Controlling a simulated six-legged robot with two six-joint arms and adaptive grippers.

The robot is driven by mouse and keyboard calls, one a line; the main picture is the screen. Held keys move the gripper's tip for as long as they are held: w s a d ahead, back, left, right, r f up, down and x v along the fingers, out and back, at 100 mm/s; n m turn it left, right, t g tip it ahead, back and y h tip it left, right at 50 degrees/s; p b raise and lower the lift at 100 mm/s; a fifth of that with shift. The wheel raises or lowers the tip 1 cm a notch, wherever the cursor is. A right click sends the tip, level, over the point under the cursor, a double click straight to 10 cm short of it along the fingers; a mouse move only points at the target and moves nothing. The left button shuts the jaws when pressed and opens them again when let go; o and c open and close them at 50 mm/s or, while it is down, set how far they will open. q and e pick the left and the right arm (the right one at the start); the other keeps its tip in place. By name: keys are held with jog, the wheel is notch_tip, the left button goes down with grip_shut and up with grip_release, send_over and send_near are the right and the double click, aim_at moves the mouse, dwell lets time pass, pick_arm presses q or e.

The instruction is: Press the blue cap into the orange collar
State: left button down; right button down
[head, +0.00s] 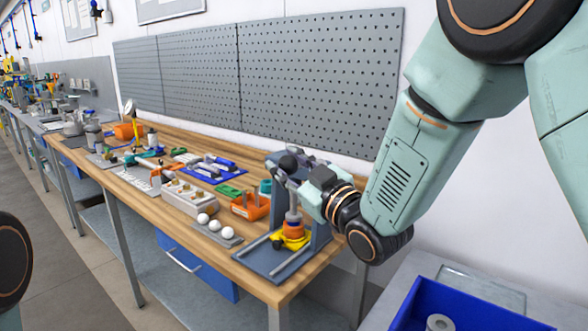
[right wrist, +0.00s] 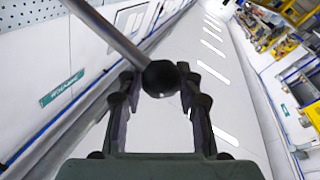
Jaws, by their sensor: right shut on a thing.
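My right gripper (head: 287,172) is at the top of a small grey bench press (head: 318,230) at the near end of the wooden table. In the right wrist view its fingers (right wrist: 160,95) are closed around the dark ball knob (right wrist: 161,77) of a grey lever rod (right wrist: 110,30). The orange collar (head: 293,228) sits on the press base, directly under the press ram, with a yellow part (head: 279,241) beside and below it. I cannot make out the blue cap apart from the ram above the collar. My left gripper is out of view.
A pegboard (head: 320,75) stands behind. A blue crate (head: 470,308) is at the lower right.

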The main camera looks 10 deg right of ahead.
notch_tip(320, 180, down, 8)
jog(key=s+a+n+y+b, duration=0.1)
jog(key=n+b, duration=0.2)
jog(key=b, duration=0.5)
jog(key=shift+s+a+n, duration=0.15)
jog(key=shift+a+n, duration=0.1)
jog(key=shift+n, duration=0.05)
jog(key=shift+f, duration=0.1)
jog(key=c, duration=1)
grip_release()
jog(key=shift+o, duration=0.7)
jog(key=shift+d, duration=0.1)
jog(key=v, duration=1.2)
